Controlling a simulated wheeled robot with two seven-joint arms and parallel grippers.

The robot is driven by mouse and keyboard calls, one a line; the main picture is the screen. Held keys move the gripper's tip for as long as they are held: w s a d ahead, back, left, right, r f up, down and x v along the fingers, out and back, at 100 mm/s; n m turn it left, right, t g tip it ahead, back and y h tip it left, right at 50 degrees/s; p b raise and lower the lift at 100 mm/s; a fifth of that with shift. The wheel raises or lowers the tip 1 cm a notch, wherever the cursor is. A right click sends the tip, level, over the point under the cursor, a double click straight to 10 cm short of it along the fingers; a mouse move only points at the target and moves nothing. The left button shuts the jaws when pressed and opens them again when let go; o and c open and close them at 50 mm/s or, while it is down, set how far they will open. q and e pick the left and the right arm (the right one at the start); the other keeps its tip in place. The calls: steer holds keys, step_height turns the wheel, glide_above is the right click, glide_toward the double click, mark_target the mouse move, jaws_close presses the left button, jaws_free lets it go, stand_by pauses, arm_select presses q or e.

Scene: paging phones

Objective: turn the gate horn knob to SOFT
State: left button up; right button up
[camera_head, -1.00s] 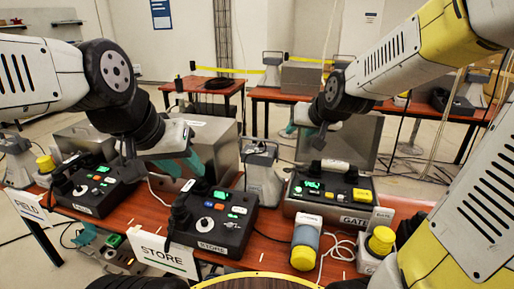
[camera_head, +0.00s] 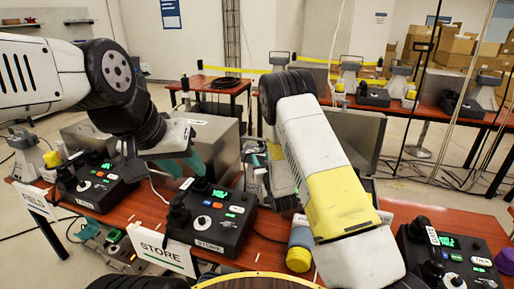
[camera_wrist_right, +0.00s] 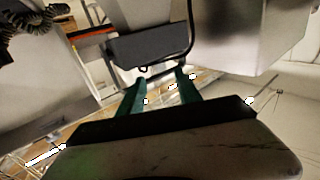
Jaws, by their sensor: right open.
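My right gripper (camera_head: 257,160) is partly hidden beside a grey stand, near the table's middle. In the right wrist view its two teal fingers (camera_wrist_right: 160,92) are apart with nothing between them. My left gripper (camera_head: 190,163) hangs above the back of the STORE console (camera_head: 212,222); its opening is unclear.
The FIELD console (camera_head: 95,185) is at the left, and another console (camera_head: 455,255) is at the right. A metal case (camera_head: 357,135) stands behind my right arm. In the wrist view a dark box (camera_wrist_right: 150,45) with a cable is beyond the fingers.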

mark_target(257, 151)
steer(key=shift+x, duration=3.85)
steer(key=shift+a+f, duration=0.1)
jaws_close()
